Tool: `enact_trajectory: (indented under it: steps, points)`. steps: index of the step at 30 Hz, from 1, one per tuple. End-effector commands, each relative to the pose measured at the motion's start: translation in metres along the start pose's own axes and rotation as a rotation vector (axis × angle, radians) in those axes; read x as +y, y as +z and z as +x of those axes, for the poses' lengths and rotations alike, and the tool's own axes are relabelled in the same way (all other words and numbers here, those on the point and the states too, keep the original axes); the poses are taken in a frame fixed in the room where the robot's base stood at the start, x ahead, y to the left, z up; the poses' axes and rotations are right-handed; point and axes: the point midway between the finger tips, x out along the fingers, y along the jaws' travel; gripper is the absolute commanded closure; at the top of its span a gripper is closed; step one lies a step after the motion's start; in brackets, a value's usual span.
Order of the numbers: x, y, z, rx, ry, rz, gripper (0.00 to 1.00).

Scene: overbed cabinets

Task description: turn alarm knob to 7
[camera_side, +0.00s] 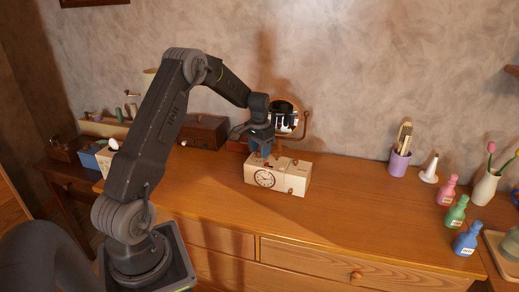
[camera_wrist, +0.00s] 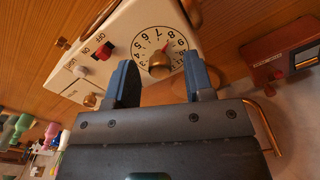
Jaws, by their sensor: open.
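The cream alarm clock (camera_side: 290,181) stands on the wooden dresser, its round clock face toward the side camera. A small dark red mark shows just above the knob, toward the upper numbers; the exact setting is too small to read surely. My gripper (camera_wrist: 160,60) is open, its two blue fingers apart on either side of the knob in the picture. I cannot tell whether they touch it. In the side view my gripper (camera_side: 262,152) is above the clock.
A red ON/OFF switch (camera_wrist: 104,52) and a pale button (camera_wrist: 80,70) sit beside the dial. Behind are a round mirror (camera_side: 284,117) and a brown wooden box (camera_side: 203,131).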

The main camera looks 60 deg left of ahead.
Motion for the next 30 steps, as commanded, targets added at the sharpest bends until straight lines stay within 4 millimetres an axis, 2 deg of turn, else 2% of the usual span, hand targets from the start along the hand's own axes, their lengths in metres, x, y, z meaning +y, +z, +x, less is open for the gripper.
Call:
enact_trajectory:
  steps: [2, 17, 23, 30]
  points:
    - [0.0, 0.0, -0.0001, 0.0, 0.0, 0.0, 0.53]
    - [0.0, -0.0001, -0.0005, 0.0, 0.0, 0.0, 1.0]
    - [0.0, -0.0001, -0.0006, 0.0, 0.0, -0.015, 1.0]
    - [-0.0001, -0.0001, -0.0006, -0.003, -0.001, -0.117, 1.0]
